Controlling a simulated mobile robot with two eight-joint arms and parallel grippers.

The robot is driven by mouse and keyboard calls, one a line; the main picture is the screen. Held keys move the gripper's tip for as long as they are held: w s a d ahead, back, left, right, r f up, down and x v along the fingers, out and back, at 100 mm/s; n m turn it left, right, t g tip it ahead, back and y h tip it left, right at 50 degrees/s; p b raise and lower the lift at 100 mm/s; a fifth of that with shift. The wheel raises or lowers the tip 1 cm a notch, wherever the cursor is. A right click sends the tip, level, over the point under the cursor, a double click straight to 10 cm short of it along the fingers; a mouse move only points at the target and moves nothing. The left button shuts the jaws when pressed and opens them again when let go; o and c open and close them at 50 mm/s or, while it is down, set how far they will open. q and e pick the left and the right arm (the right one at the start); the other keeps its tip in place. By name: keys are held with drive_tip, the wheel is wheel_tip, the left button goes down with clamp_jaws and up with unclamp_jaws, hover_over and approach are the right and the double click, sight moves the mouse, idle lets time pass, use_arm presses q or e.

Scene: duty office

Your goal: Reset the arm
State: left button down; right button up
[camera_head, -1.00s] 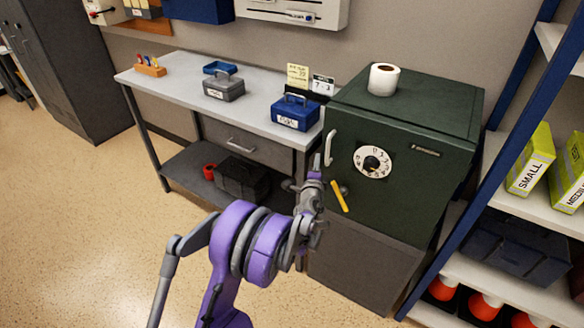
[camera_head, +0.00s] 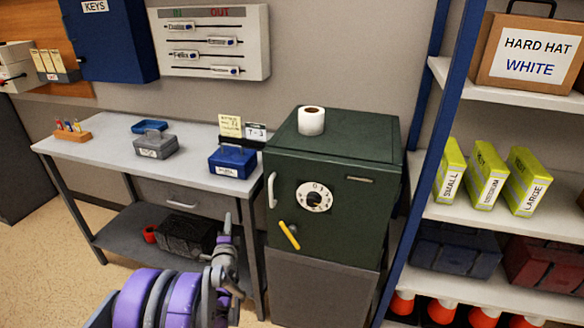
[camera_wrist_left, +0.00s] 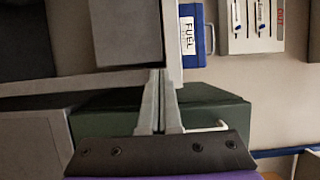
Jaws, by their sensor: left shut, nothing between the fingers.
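My left arm comes in from the bottom left of the head view. Its gripper (camera_head: 228,222) is shut and empty, pointing up, in front of the table's right end and left of the green safe (camera_head: 348,190). In the left wrist view the two closed fingers (camera_wrist_left: 162,78) lie together with nothing between them. The safe (camera_wrist_left: 215,112) shows behind them there, with its pale handle. I cannot tell how far the fingertips are from the table or safe. My right gripper is not in view.
The grey table (camera_head: 95,158) carries a blue box (camera_head: 232,162), a grey box (camera_head: 156,145) and a pen holder (camera_head: 72,132). A paper roll (camera_head: 311,121) stands on the safe. Shelving (camera_head: 500,220) stands at the right. Floor (camera_head: 40,270) is clear at the lower left.

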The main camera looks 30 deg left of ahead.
use_arm(q)
drive_tip(key=s+d+r+n+g+y+p, duration=0.1)
drive_tip(key=s+d+r+n+g+p, duration=0.1)
drive_tip(key=s+d+r+n, duration=0.3)
drive_tip(key=s+d+r+n+g+y+p, duration=0.1)
drive_tip(key=s+d+r+n+p, duration=0.2)
drive_tip(key=r, duration=0.5)
drive_tip(key=s+d+f+n+g+h+p, duration=0.1)
drive_tip(key=s+d+h, duration=0.4)
drive_tip(key=s+d, duration=0.5)
drive_tip(key=s+d+f+n+g+h+p, duration=0.2)
drive_tip(key=s+d+f+g+h, duration=0.3)
drive_tip(key=s+d, duration=0.5)
drive_tip(key=d+h+p, duration=0.1)
drive_tip(key=d, duration=0.2)
drive_tip(key=shift+s+d+n+g+h, duration=0.3)
drive_tip(key=shift+s+d+g, duration=0.1)
drive_tip(key=shift+f, duration=0.15)
